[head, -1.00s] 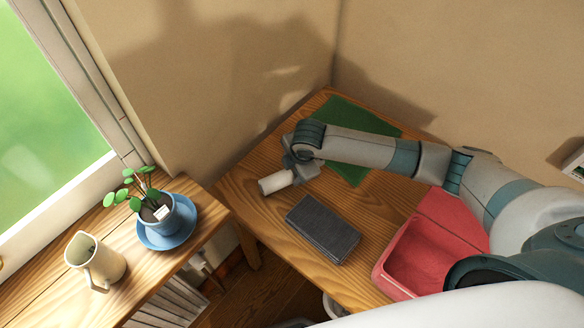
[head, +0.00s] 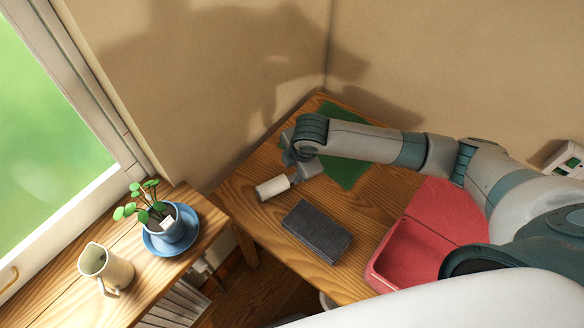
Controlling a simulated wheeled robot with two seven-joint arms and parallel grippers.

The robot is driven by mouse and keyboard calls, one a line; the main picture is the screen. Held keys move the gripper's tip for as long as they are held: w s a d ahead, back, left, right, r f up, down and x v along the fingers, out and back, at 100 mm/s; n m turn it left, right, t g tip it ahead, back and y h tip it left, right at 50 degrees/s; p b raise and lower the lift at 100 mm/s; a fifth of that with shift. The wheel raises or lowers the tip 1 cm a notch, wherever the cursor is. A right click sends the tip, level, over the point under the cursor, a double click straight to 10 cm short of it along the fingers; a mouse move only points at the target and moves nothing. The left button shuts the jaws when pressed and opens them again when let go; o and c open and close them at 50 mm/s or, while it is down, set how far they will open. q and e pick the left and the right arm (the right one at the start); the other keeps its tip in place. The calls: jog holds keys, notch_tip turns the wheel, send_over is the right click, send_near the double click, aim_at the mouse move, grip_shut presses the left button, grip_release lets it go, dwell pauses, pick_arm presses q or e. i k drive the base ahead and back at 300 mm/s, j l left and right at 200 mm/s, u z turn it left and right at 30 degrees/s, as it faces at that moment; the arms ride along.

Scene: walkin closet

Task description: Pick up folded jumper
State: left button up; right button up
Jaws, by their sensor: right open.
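A dark grey folded piece, which looks like the folded jumper (head: 317,231), lies flat on the wooden table (head: 262,221) near its front left edge. My right gripper (head: 298,163) is above and behind it, apart from it, at the end of the arm reaching in from the right. It is open; its fingers are partly hidden by the wrist. A white roller (head: 273,187) lies just in front of the gripper, its end close to one finger; I cannot tell whether they touch. My left gripper is not in view.
A green flat sheet (head: 345,172) lies under my forearm. A red open box (head: 405,258) stands right of the jumper. On the left bench are a blue pot with a plant (head: 168,226) and a cream jug (head: 105,266). Walls close off the back.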

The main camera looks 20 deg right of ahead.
aim_at(327, 239)
jog(key=z, duration=0.85)
